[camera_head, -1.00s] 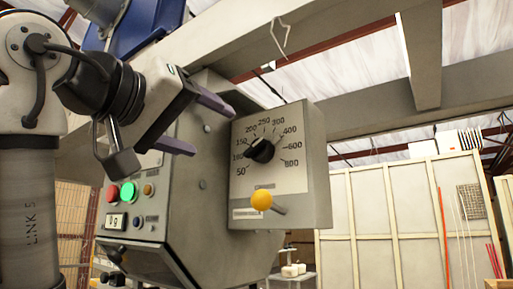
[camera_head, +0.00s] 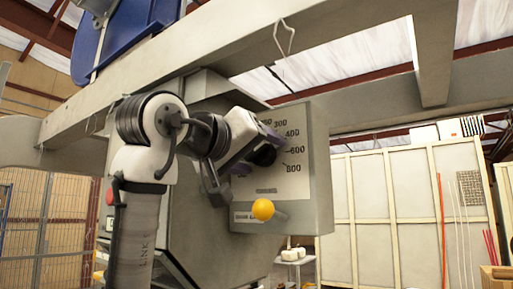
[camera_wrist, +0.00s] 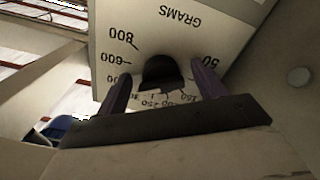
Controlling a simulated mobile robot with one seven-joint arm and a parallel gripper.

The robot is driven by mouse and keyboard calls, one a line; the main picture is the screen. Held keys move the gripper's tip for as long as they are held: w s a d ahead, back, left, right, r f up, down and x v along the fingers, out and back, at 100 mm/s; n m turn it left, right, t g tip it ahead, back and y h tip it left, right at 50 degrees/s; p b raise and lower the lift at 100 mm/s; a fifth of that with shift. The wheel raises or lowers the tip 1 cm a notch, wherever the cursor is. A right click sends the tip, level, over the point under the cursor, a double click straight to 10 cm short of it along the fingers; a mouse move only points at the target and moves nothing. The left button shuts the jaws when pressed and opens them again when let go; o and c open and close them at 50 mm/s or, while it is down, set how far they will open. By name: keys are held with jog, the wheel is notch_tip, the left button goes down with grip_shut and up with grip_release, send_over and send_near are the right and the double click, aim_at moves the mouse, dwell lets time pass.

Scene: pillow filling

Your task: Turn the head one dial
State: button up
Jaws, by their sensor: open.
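The black head one dial (camera_wrist: 162,73) sits on a pale face plate marked in grams, upside down in the wrist view. In the head view the dial (camera_head: 264,154) is partly hidden by my gripper (camera_head: 262,143). In the wrist view my gripper (camera_wrist: 162,92) is open, with one purple finger on each side of the knob. A gap shows between the knob and each finger. I cannot tell how deep the fingertips reach around the knob. The dial's pointer direction is not clear.
The grey dial box (camera_head: 318,170) hangs under a large beam (camera_head: 330,35). A red button (camera_head: 110,196) shows left of my arm. Pale wall panels (camera_head: 400,200) stand at the right.

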jog(key=c, duration=1)
jog(key=shift+n, duration=0.3)
jog(key=shift+o, duration=0.2)
jog(key=n+b, duration=0.1)
jog(key=n, duration=0.2)
jog(key=shift+d, duration=0.1)
jog(key=shift+r+n, duration=0.1)
jog(key=shift+n, duration=1)
jog(key=o, duration=1)
jog(key=shift+c, duration=0.2)
